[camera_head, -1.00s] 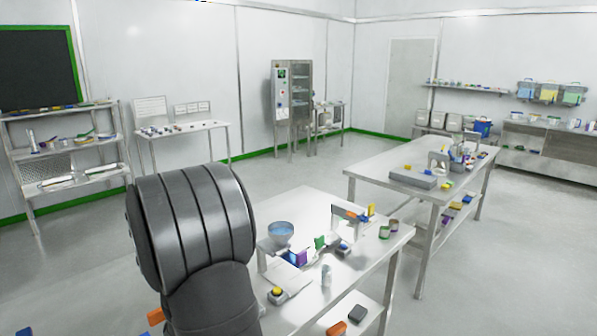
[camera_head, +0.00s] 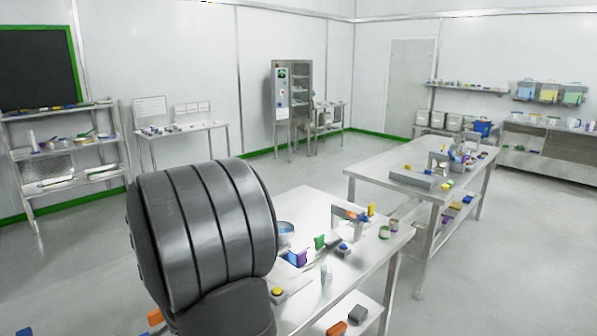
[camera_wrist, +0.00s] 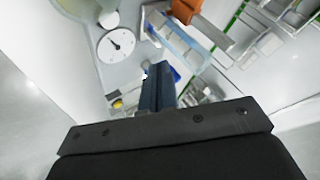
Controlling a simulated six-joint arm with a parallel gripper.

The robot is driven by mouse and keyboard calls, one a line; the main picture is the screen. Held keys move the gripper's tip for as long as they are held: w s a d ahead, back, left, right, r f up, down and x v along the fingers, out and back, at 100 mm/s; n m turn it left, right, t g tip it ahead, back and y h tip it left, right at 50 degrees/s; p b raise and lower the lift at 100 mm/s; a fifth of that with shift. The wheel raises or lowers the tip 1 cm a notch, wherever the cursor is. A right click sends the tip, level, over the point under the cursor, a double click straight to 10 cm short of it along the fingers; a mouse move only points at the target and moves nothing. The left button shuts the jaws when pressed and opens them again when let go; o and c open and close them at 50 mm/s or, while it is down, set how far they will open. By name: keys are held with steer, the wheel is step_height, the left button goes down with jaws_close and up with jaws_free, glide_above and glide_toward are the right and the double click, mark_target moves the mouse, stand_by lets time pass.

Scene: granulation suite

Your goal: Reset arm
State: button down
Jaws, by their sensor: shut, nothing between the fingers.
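My gripper (camera_wrist: 158,82) shows in the wrist view, its dark fingers together and nothing between them. It points toward a work surface that carries a round white dial (camera_wrist: 116,45) and an orange block (camera_wrist: 185,10). The gripper itself is out of sight in the head view. There, a thick dark ribbed part of my arm fills the lower left and covers the left end of the near steel table (camera_head: 375,258).
On the near table are a blue bowl (camera_head: 286,229), partly hidden by my arm, a yellow-topped button box (camera_head: 278,295) and small cups. A second loaded table (camera_head: 400,200) stands behind to the right. The floor (camera_head: 500,260) at right is clear.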

steer(key=a+r+n+g+y, duration=0.5)
steer(key=a+r+n, duration=0.55)
steer(key=n, duration=0.75)
steer(key=shift+s+d+r+n+g+h, duration=0.15)
steer(key=shift+d+n+g+h, duration=0.45)
steer(key=shift+n, duration=0.95)
steer(key=shift+s+d+n+g+h, duration=0.1)
steer(key=shift+d+n+g+h, duration=0.45)
steer(key=shift+n, duration=1.05)
steer(key=shift+s+d+r+n+g+h, duration=0.15)
steer(key=shift+d+n+g+h, duration=0.45)
steer(key=shift+n, duration=0.95)
steer(key=shift+a+f, duration=0.1)
steer(key=shift+a, duration=0.15)
